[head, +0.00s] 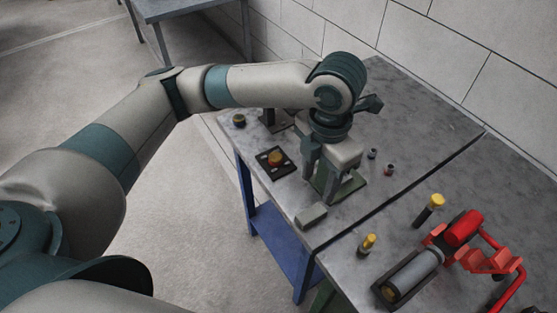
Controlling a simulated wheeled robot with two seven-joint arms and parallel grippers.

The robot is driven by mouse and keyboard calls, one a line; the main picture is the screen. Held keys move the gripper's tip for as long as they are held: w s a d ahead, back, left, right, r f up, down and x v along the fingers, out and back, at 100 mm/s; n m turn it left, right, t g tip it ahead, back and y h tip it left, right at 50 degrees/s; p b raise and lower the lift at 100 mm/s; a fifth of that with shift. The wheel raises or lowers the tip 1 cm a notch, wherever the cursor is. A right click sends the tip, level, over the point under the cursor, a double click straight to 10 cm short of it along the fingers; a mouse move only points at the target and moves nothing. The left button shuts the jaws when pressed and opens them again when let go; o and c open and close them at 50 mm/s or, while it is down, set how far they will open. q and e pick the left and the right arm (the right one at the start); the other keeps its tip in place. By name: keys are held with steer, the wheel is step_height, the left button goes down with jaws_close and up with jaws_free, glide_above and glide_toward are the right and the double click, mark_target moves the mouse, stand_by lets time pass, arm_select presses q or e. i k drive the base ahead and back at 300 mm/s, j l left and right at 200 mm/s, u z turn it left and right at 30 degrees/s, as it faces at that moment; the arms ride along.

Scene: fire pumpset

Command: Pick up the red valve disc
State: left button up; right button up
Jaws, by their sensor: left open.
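A small reddish piece with a grey top (389,170) stands on the grey worktable, just right of my left gripper; it may be the red valve disc, but it is too small to be sure. A similar small dark piece (372,153) stands behind it. My left gripper (322,190) points down over the table, open, above a green plate (353,190). The gripper body hides part of the plate and whatever lies between the fingers. I see nothing held. My right gripper is out of view.
A black square plate with an orange-brown round part (275,159) lies left of the gripper. A grey block (311,215) lies in front. Yellow-topped pieces (367,244) (430,209) and a red pump assembly (463,229) stand at right.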

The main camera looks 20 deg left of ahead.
mark_target(275, 159)
steer(key=i+j+z, duration=0.15)
steer(key=j, duration=0.25)
steer(key=j+z, duration=0.15)
steer(key=j, duration=0.25)
steer(key=i+j+z, duration=0.15)
steer(key=j, duration=0.25)
